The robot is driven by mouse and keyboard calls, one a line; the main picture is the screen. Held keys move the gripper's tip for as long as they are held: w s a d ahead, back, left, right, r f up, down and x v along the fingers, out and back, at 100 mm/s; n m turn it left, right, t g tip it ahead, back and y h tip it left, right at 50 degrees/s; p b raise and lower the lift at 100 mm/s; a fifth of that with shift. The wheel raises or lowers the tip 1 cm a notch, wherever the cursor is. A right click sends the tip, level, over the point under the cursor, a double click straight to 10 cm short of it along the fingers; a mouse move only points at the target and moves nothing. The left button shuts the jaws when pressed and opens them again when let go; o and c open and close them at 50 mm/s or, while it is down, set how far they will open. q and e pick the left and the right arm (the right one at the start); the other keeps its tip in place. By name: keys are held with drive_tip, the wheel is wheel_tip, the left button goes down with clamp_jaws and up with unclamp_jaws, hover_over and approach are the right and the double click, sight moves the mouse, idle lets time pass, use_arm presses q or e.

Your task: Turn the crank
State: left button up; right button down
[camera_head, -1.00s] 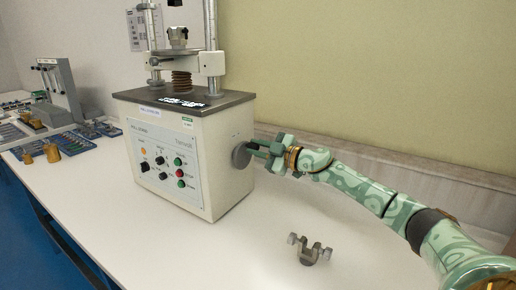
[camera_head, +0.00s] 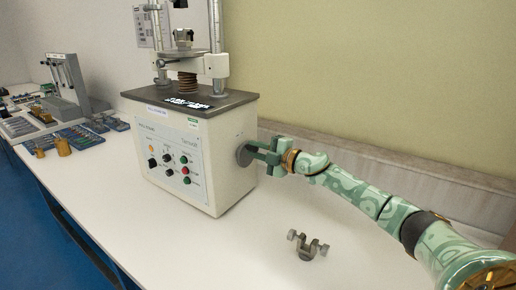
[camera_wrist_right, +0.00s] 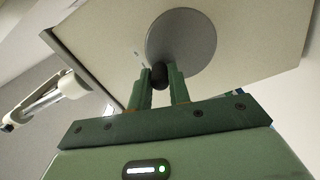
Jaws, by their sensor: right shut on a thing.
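The hardness tester (camera_head: 200,150) is a cream box with a dark top plate, standing on the white table. Its crank is a grey disc (camera_head: 243,153) on the right side face, with a dark handle. In the right wrist view the disc (camera_wrist_right: 182,38) lies just beyond the fingertips, and the black handle (camera_wrist_right: 159,76) is between the fingers. My right gripper (camera_head: 256,154) is shut on the crank handle; it also shows in the right wrist view (camera_wrist_right: 164,80). In the head view the fingers hide the handle. My left gripper is not in view.
A grey metal fixture (camera_head: 307,246) lies on the table in front of my right arm. Brass weights (camera_head: 63,146), trays and another instrument (camera_head: 66,80) stand at the left. The wall is close behind my right arm.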

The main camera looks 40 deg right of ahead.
drive_tip(key=shift+a+f, duration=0.1)
idle(0.4)
drive_tip(key=c, duration=1.3)
unclamp_jaws()
drive_tip(key=shift+s, duration=0.1)
use_arm(q)
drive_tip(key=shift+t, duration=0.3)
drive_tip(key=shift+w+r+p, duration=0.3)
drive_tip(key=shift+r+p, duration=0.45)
drive_tip(key=shift+p, duration=0.05)
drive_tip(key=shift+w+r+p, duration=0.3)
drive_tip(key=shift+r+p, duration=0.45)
drive_tip(key=shift+p, duration=0.05)
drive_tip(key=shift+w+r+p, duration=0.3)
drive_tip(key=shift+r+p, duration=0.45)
drive_tip(key=shift+p, duration=0.05)
use_arm(e)
drive_tip(key=v, duration=1.6)
